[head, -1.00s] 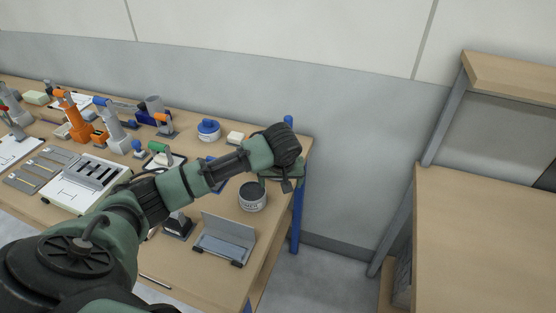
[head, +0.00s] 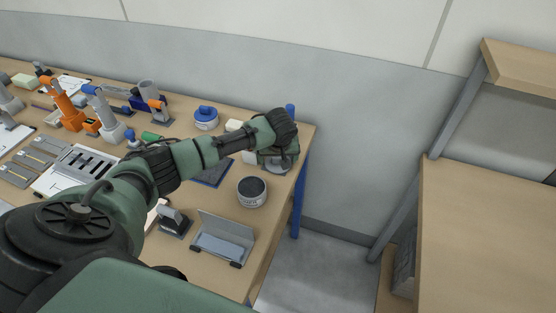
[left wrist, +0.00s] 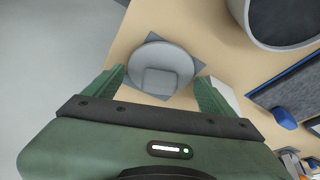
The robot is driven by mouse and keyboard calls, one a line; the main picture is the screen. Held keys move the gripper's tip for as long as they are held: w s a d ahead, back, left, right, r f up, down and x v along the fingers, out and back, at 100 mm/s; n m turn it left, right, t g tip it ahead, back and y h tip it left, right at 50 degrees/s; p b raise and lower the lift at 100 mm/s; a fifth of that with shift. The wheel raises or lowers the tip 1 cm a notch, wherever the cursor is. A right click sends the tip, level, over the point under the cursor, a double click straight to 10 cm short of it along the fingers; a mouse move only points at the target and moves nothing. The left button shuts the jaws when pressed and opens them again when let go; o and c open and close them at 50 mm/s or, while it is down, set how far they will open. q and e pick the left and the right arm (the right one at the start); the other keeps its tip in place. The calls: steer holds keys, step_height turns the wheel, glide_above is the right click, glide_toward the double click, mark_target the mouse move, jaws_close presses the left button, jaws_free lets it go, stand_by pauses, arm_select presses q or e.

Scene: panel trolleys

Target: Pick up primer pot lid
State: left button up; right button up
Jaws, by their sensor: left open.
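The primer pot lid (left wrist: 160,56) is a round grey disc with a raised squarish grip. It lies on a darker grey square (left wrist: 148,38) on the table. In the left wrist view my left gripper (left wrist: 161,88) is open, with one green finger on each side of the lid's near part. I cannot tell whether the fingers touch it. In the head view this gripper (head: 279,156) points down near the table's right corner and hides most of the lid. The open primer pot (head: 252,194) stands apart, nearer to me. My right gripper is not in view.
A blue-lidded pot (head: 206,118) stands at the back of the table. A hinged grey case (head: 224,238) and a dark stamp-like block (head: 174,222) are near the front. A blue post (head: 299,195) rises at the right edge. Several tools crowd the left side.

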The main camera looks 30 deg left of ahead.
arm_select(q)
steer(key=shift+w+f, duration=0.1)
steer(key=shift+f, duration=0.1)
steer(key=c, duration=1.1)
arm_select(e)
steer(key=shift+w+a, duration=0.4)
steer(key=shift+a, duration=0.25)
arm_select(q)
steer(key=shift+r, duration=0.1)
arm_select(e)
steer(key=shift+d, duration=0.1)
